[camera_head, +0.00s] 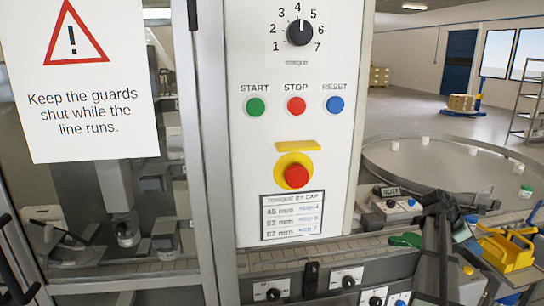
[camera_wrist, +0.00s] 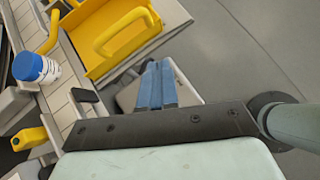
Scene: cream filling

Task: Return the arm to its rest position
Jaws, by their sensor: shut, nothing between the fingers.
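My gripper (camera_wrist: 157,84) shows in the wrist view, its two blue fingers pressed together with nothing between them. It is over the area beside a yellow tray (camera_wrist: 92,62), apart from a white jar with a blue lid (camera_wrist: 38,69) to its left. In the head view, dark arm-like parts stand at the lower right near the yellow tray (camera_head: 507,252); I cannot clearly make out the fingers there.
A control panel (camera_head: 292,140) with a dial and buttons fills the middle. A guard with a warning sign (camera_head: 85,90) stands at left. A conveyor (camera_head: 300,262) runs along the front. A round table (camera_head: 450,165) with several white jars is at right. Grey floor (camera_wrist: 245,50) is open.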

